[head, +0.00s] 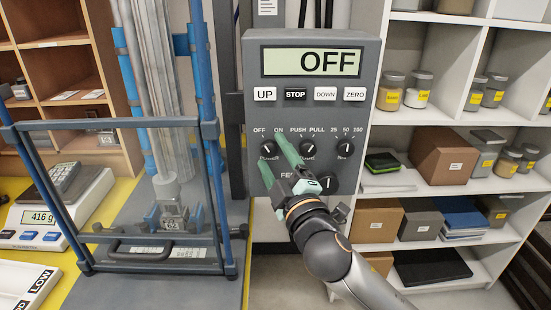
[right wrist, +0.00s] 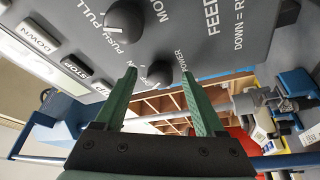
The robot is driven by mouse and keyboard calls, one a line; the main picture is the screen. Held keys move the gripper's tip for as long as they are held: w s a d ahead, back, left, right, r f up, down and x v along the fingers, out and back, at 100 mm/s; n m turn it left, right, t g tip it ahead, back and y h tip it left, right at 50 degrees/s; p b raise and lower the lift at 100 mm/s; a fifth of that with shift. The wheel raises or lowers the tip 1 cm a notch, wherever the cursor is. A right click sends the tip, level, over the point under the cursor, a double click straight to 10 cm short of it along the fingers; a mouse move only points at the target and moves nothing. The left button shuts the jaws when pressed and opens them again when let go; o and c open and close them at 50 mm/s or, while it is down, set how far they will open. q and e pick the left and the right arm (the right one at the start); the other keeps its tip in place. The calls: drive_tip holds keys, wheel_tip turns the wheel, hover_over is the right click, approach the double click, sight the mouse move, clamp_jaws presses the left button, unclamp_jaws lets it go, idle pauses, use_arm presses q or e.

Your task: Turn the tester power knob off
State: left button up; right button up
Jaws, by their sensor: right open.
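The grey tester control box (head: 318,110) has a display (head: 311,62) that reads OFF. Its small black power knob (head: 268,149) sits at the left of the knob row, below the OFF and ON labels; its pointer seems turned towards OFF. My right gripper (head: 271,154) is open, its two green fingers reaching to the panel around the power knob. In the right wrist view the power knob (right wrist: 160,73) shows between the fingertips, with a gap on each side; I cannot tell whether either finger touches it. My left gripper is not in view.
The mode knob (head: 308,148), range knob (head: 345,148) and feed knob (head: 327,183) are close by on the panel. A row of buttons (head: 295,94) is above. The blue-framed tester guard (head: 212,190) stands at left; shelves (head: 450,190) with jars and boxes stand at right.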

drive_tip(key=shift+s, duration=0.1)
drive_tip(key=b+v, duration=0.1)
drive_tip(key=v, duration=1.1)
drive_tip(key=shift+b, duration=0.35)
drive_tip(key=shift+s, duration=0.2)
